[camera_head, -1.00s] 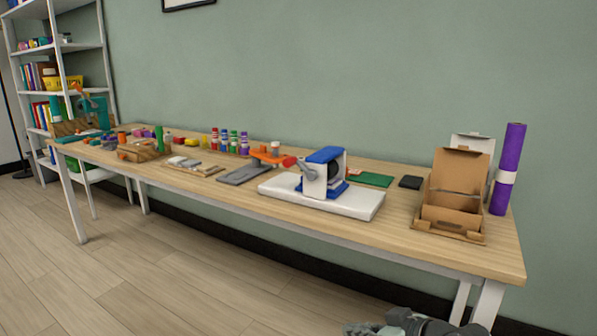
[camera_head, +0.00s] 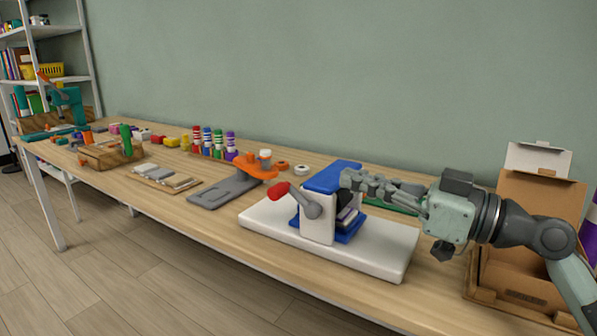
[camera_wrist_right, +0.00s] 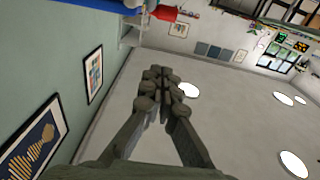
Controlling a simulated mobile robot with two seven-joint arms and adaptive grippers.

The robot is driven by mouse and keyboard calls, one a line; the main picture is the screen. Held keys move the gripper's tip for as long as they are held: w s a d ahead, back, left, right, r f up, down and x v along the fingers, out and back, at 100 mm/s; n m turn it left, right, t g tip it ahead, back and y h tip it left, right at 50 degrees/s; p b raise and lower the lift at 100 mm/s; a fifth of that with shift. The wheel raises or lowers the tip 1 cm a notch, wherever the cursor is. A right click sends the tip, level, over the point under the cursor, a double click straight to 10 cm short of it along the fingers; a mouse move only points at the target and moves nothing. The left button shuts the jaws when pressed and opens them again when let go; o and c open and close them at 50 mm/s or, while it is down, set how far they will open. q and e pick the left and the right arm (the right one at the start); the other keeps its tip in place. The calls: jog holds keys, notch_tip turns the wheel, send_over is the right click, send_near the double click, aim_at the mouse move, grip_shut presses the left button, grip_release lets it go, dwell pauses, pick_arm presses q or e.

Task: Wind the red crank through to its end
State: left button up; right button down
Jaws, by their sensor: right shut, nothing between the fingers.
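The red crank knob (camera_head: 278,191) sits at the end of a grey crank arm (camera_head: 306,204) on the side of a blue and white machine (camera_head: 318,222). The knob points up and to the left. The machine stands on a white base (camera_head: 380,250). My right gripper (camera_head: 349,179) is shut and empty, in front of or beside the machine's blue top in the head view; I cannot tell whether it touches. In the right wrist view the shut fingers (camera_wrist_right: 158,80) show below a red piece (camera_wrist_right: 166,13), likely the knob, apart from it. My left gripper is not in view.
An open cardboard box (camera_head: 528,225) stands right of the machine, behind my right arm. A grey plate with an orange clamp (camera_head: 250,165) lies to the left. Several coloured bottles (camera_head: 213,142) stand farther left. The table's front edge beside the white base is clear.

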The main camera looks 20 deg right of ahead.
pick_arm(q)
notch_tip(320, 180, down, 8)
jog(key=p, duration=0.3)
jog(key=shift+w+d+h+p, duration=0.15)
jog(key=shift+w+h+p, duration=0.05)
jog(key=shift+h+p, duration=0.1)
pick_arm(e)
jog(key=w+a+f, duration=0.3)
jog(key=w+a, duration=0.4)
jog(key=w, duration=0.2)
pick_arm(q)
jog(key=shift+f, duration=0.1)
pick_arm(e)
jog(key=shift+d, duration=0.15)
